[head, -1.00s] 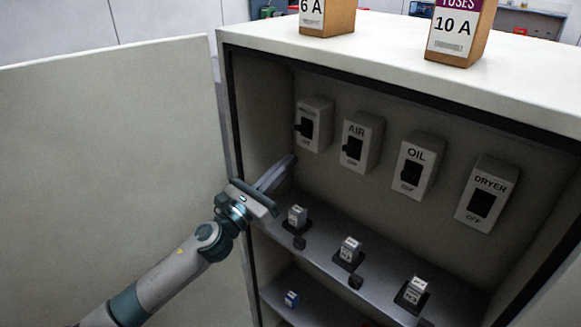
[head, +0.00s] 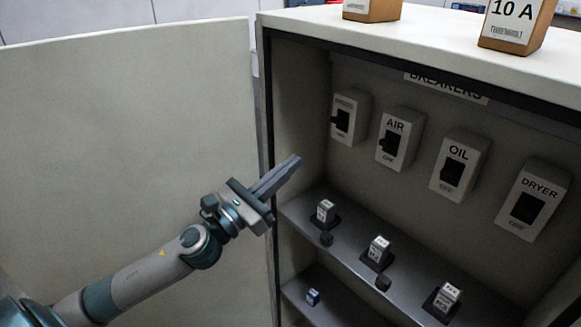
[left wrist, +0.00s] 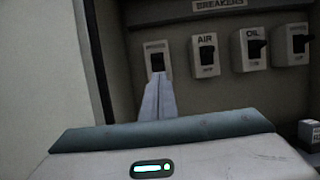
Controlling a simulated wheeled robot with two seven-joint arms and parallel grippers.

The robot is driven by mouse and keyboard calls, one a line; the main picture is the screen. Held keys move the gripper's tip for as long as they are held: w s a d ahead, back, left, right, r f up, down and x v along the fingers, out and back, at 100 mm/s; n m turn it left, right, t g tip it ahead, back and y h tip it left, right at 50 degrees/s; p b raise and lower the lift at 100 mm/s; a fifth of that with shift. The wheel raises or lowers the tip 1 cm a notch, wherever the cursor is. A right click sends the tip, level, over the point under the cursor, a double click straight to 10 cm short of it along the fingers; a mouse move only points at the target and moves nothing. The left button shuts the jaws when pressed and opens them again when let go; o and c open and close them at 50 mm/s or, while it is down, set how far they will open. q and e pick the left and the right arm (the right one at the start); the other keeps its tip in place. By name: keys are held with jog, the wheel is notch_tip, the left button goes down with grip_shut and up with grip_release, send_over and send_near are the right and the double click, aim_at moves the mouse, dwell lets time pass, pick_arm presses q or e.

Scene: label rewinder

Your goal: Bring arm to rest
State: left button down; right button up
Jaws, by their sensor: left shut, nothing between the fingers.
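My left gripper (head: 290,168) is shut and empty. In the head view it is at the left side of the cabinet's opening, its fingers pointing up and right. In the left wrist view its closed fingers (left wrist: 157,98) point toward the leftmost breaker (left wrist: 156,60), and their tips overlap its lower part in the picture. No contact shows in the head view, where the gripper is apart from that breaker (head: 349,117). My right gripper is not in view.
The cabinet (head: 420,45) holds breakers labelled AIR (head: 400,137), OIL (head: 459,166) and DRYER (head: 530,201). Small fuse blocks (head: 378,252) stand on its shelf (head: 350,235). The open door (head: 130,130) is behind my left arm. Fuse boxes (head: 512,25) stand on top.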

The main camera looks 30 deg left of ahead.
pick_arm(q)
jog(key=s+a+f+n+g+y, duration=0.1)
jog(key=s+f+n+g+y, duration=0.15)
jog(key=f+n, duration=0.5)
jog(key=s+a+f+n+g+y, duration=0.2)
jog(key=s+f+n+y, duration=0.15)
jog(key=f+n, duration=0.45)
jog(key=s+a+f+n+g+y, duration=0.1)
jog(key=s+f+n+g+y, duration=0.1)
jog(key=f+n+y, duration=0.5)
jog(key=s+d+f+n+g+h, duration=0.3)
jog(key=s+d+f+n+g, duration=0.2)
jog(key=s+f+n, duration=0.45)
jog(key=s+d+f+n+g+h, duration=0.3)
jog(key=s+d+f+n+g, duration=0.25)
jog(key=s, duration=0.75)
notch_tip(320, 180, down, 31)
jog(key=s+g, duration=0.1)
jog(key=s, duration=0.2)
jog(key=s+a+f+g, duration=0.1)
jog(key=s+a+f, duration=0.2)
jog(key=s+f, duration=1.3)
jog(key=shift+s, duration=0.45)
